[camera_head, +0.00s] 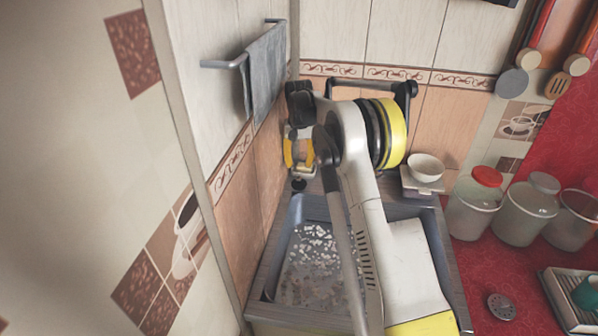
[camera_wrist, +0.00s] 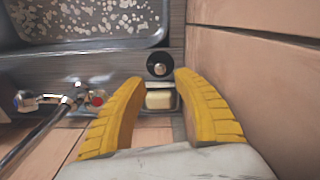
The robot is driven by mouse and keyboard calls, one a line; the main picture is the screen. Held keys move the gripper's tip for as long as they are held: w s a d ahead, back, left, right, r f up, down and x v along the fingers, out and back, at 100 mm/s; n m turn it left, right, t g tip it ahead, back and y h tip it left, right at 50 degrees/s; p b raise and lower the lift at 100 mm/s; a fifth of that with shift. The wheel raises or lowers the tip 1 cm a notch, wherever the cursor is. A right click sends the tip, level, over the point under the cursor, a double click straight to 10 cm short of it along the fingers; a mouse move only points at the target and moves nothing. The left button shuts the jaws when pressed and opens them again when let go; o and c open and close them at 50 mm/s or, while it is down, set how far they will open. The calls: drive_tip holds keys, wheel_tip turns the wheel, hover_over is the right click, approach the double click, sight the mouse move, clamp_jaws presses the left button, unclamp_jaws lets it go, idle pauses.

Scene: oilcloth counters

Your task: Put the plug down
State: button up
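A small round black plug (camera_wrist: 160,65) with a pale knob in its middle sits on the grey ledge beside the sink in the wrist view. In the head view the plug (camera_head: 298,184) shows as a small dark disc at the sink's back left corner. My gripper (camera_wrist: 157,76) has its two yellow fingers spread, with the plug just beyond and between the tips and a gap on each side. In the head view my gripper (camera_head: 298,164) hangs above that corner, partly hidden by my arm.
A pale yellow block (camera_wrist: 160,98) lies in a holder close to the plug. A tap (camera_wrist: 62,101) with a red mark stands to the left. The sink (camera_head: 284,225) is below my arm. A white bowl (camera_head: 426,166) and lidded jars (camera_head: 524,212) stand to the right.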

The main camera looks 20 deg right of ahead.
sight(299, 179)
drive_tip(key=shift+r+p, duration=0.45)
drive_tip(key=shift+r, duration=1.9)
